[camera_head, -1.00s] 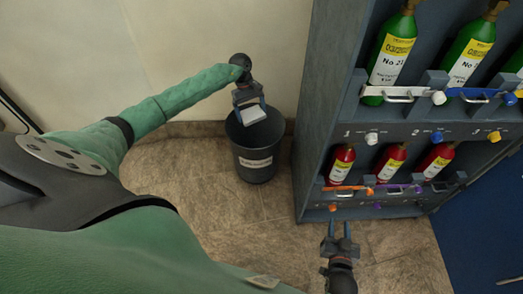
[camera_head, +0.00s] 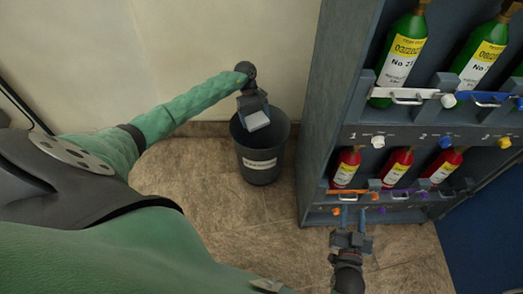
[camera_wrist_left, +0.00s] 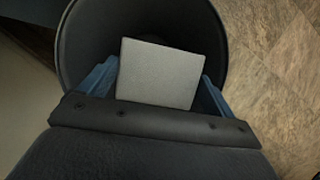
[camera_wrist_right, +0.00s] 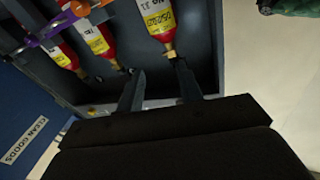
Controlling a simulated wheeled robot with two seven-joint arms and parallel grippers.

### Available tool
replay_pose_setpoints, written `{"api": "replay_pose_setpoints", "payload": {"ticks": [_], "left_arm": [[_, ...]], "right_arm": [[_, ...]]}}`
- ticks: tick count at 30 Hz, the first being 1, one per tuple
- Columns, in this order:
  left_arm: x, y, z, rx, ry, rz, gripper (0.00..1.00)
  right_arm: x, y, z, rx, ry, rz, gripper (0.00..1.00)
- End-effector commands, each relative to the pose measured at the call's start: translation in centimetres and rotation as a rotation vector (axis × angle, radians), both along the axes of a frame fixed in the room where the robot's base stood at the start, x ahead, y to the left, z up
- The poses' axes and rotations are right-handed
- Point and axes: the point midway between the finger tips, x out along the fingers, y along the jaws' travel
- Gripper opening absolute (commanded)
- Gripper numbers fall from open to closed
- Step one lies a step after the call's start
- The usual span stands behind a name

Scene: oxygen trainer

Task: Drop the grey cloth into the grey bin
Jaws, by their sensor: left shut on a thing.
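The grey cloth (camera_head: 257,121) is a flat light-grey square held by my left gripper (camera_head: 255,112) over the mouth of the grey bin (camera_head: 261,170). In the left wrist view the cloth (camera_wrist_left: 160,74) sits between the two blue fingers of my left gripper (camera_wrist_left: 160,85), with the bin's round dark rim (camera_wrist_left: 218,45) around and behind it. The bin stands upright on the floor against the wall and carries a white label. My right gripper (camera_head: 349,218) is low in front of the rack; its fingers (camera_wrist_right: 158,85) are apart with nothing between them.
A grey rack (camera_head: 319,120) stands right of the bin, holding green bottles (camera_head: 403,55) above and red bottles (camera_head: 397,165) below, with coloured latches and knobs. In the right wrist view a blue panel reads "CLEAN GOODS" (camera_wrist_right: 24,142). The tiled floor (camera_head: 225,215) in front of the bin is clear.

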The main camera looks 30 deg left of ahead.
Motion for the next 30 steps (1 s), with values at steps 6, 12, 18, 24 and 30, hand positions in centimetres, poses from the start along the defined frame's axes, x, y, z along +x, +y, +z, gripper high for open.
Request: {"api": "replay_pose_setpoints", "payload": {"ticks": [6, 12, 18, 24, 30], "left_arm": [[0.0, 0.0, -1.1, 0.000, 0.002, 0.001, 0.69], [-0.1, 0.0, -1.9, -0.001, 0.001, -0.001, 0.69], [0.0, 0.0, -2.3, 0.000, 0.000, 0.000, 0.69], [0.0, 0.0, -2.4, 0.000, 0.000, 0.000, 0.69], [0.0, 0.0, -2.4, 0.000, 0.000, 0.000, 0.69]], "right_arm": [[0.3, -0.1, 2.7, 0.017, -0.081, -0.007, 0.36], [0.9, -0.3, 5.8, 0.035, -0.167, -0.013, 0.36], [1.0, -0.4, 7.3, 0.046, -0.214, -0.016, 0.36], [0.7, -0.4, 7.8, 0.052, -0.228, -0.018, 0.36], [0.7, -0.4, 7.8, 0.052, -0.228, -0.018, 0.36]]}}
